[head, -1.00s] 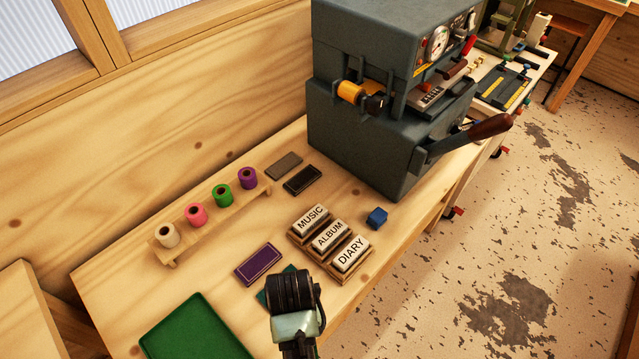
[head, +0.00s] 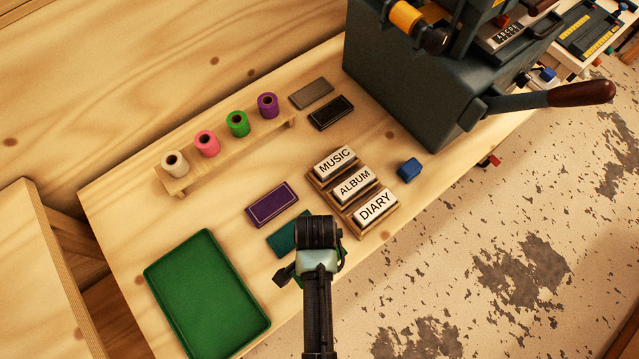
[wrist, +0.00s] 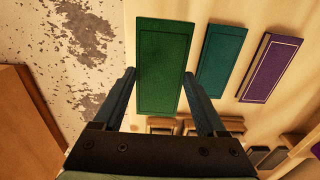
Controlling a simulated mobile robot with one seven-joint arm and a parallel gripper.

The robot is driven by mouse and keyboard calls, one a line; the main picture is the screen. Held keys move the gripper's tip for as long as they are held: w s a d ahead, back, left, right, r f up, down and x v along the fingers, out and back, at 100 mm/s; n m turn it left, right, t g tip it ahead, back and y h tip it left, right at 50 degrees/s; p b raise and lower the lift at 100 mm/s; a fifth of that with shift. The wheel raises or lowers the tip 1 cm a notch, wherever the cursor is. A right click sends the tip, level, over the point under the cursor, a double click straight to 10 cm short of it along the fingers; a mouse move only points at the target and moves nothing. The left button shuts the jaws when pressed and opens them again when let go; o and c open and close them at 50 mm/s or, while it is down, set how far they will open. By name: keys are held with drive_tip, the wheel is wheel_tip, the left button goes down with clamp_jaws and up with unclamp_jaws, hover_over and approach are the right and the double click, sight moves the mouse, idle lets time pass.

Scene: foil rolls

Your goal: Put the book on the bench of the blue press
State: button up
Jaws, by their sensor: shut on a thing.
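My gripper (wrist: 160,82) is shut on a green book (wrist: 163,65), with one dark blue finger on each long side. In the head view my gripper (head: 318,235) is seen from behind and mostly hides the held book. A teal book (head: 288,234) and a purple book (head: 272,204) lie on the table; the teal one (wrist: 222,57) and the purple one (wrist: 270,68) show right of the held book in the wrist view. A dark blue-grey press (head: 405,95) stands at the table's far end, its top cut off.
A green tray (head: 207,292) lies at the near left. Colored foil rolls stand on a wooden rack (head: 230,155). A wooden holder (head: 322,188) bears MUSIC, ALBUM and DIARY blocks. A small blue block (head: 409,169) and the press lever (head: 540,99) are at right.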

drive_tip(key=shift+w+f, duration=0.1)
drive_tip(key=shift+f, duration=2.45)
drive_tip(key=shift+f+b, duration=0.2)
drive_tip(key=shift+b, duration=0.1)
drive_tip(key=o, duration=1.3)
drive_tip(key=shift+o, duration=0.2)
drive_tip(key=shift+r, duration=0.1)
